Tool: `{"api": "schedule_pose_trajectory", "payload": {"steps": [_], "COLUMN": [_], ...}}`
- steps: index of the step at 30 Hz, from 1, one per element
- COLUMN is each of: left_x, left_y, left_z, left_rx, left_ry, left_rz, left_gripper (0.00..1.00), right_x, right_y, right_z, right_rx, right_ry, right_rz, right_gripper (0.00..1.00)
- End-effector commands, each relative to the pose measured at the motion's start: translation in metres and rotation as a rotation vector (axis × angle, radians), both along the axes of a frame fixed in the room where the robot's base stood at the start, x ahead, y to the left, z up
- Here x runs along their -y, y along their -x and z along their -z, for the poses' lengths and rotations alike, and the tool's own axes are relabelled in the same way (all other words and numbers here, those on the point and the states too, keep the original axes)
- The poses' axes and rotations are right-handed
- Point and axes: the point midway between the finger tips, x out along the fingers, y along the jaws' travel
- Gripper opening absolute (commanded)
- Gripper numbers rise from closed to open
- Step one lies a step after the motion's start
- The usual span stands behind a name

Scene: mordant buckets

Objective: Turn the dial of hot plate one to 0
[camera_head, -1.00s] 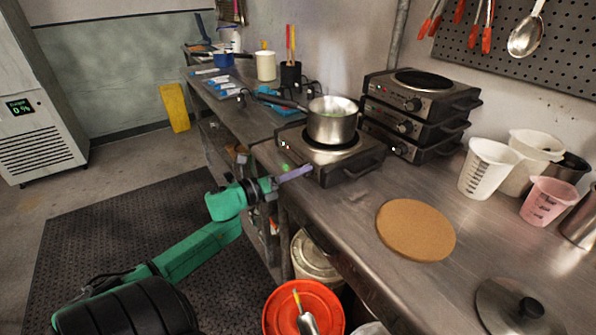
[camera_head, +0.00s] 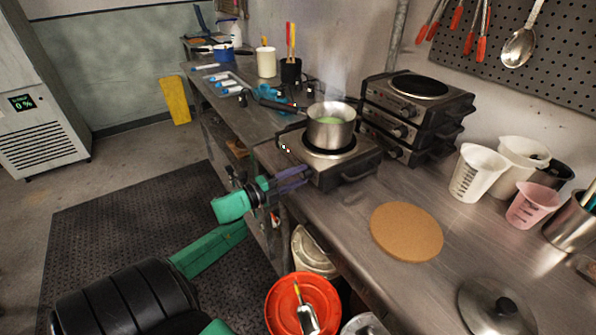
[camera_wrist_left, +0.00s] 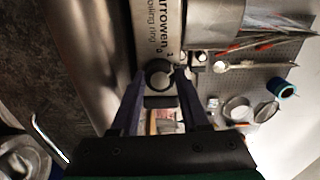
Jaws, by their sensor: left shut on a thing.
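Hot plate one, which I take to be the single hot plate (camera_head: 345,172) at the counter's front edge, carries a steel pot (camera_head: 331,132) with green liquid and faint steam. My left gripper (camera_head: 304,174) is at its front face. In the left wrist view, the fingers of my left gripper (camera_wrist_left: 158,80) are on either side of the round dark dial (camera_wrist_left: 158,72) and shut on it. The front panel (camera_wrist_left: 163,30) bears printed lettering and small marks near the dial. The dial's pointer setting cannot be read. My right gripper is not in view.
Stacked hot plates (camera_head: 412,110) stand behind at the right. A cork mat (camera_head: 406,232), plastic jugs (camera_head: 478,172) and a lid (camera_head: 497,308) are on the counter. An orange-red bucket (camera_head: 303,308) stands on the floor below. The counter around the cork mat is clear.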

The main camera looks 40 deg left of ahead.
Motion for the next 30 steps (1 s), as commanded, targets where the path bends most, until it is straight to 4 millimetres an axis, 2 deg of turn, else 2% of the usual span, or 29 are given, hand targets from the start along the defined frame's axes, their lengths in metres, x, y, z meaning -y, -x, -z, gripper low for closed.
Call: {"api": "schedule_pose_trajectory", "payload": {"steps": [1,15,30], "left_x": [0.000,0.000,0.000], "left_y": [0.000,0.000,0.000], "left_z": [-0.003,-0.002,0.000], "left_rx": [-0.014,-0.142,-0.250], "left_ry": [0.042,0.469,0.824], "left_rz": [-0.002,-0.002,-0.002], "left_gripper": [0.00,0.00,0.00], "right_x": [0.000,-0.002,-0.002], "right_y": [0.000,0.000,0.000], "right_z": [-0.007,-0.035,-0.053], "right_rx": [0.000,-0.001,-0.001], "right_ry": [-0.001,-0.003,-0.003], "right_rz": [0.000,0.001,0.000], "right_gripper": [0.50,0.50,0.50]}}
